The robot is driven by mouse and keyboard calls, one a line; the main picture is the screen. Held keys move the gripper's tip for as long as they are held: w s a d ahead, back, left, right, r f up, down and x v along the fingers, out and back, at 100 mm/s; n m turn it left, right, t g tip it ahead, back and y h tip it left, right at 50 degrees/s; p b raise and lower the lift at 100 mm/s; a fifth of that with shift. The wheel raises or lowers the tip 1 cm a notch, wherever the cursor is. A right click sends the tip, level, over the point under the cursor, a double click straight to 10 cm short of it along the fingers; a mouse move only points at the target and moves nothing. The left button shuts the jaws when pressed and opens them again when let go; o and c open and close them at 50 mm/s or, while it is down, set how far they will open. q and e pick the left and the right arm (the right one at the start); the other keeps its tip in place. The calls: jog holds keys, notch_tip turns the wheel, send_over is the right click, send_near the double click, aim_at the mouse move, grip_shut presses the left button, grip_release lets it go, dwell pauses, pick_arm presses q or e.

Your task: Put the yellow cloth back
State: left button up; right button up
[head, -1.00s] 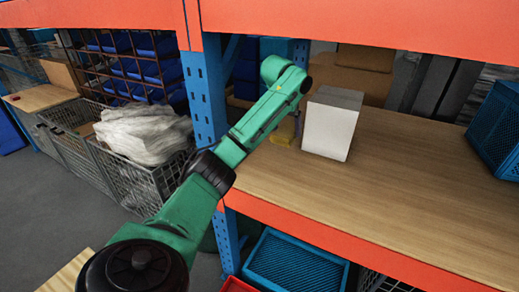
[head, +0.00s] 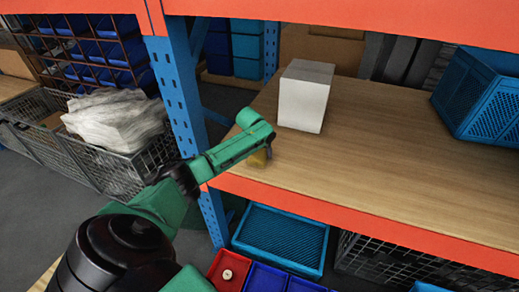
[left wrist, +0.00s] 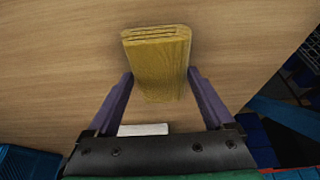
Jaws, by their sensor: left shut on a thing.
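The yellow cloth (left wrist: 158,62) is a folded block with its layered edge showing in the left wrist view. My left gripper (left wrist: 160,82) is shut on it, one purple finger on each side. In the head view, my left gripper (head: 262,150) is at the front left of the wooden shelf (head: 370,150), and a small part of the cloth (head: 258,159) shows beneath it. The cloth is over the shelf board near the front edge; I cannot tell whether it touches the wood. My right gripper is not in view.
A white box (head: 304,97) stands on the shelf behind my gripper. A blue crate (head: 482,98) is at the shelf's right. A blue upright (head: 178,95) stands left of my gripper. Blue tray (head: 281,238) and red bin (head: 228,271) lie below. The middle of the shelf is clear.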

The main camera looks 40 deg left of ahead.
pick_arm(q)
jog(key=shift+s+a+f, duration=0.1)
jog(key=shift+f, duration=0.05)
jog(key=o, duration=1.2)
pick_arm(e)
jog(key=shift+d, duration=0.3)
pick_arm(q)
jog(key=shift+r, duration=0.4)
jog(key=b+v, duration=0.2)
jog(key=v, duration=0.9)
jog(key=shift+s+r, duration=0.2)
jog(key=shift+r, duration=0.05)
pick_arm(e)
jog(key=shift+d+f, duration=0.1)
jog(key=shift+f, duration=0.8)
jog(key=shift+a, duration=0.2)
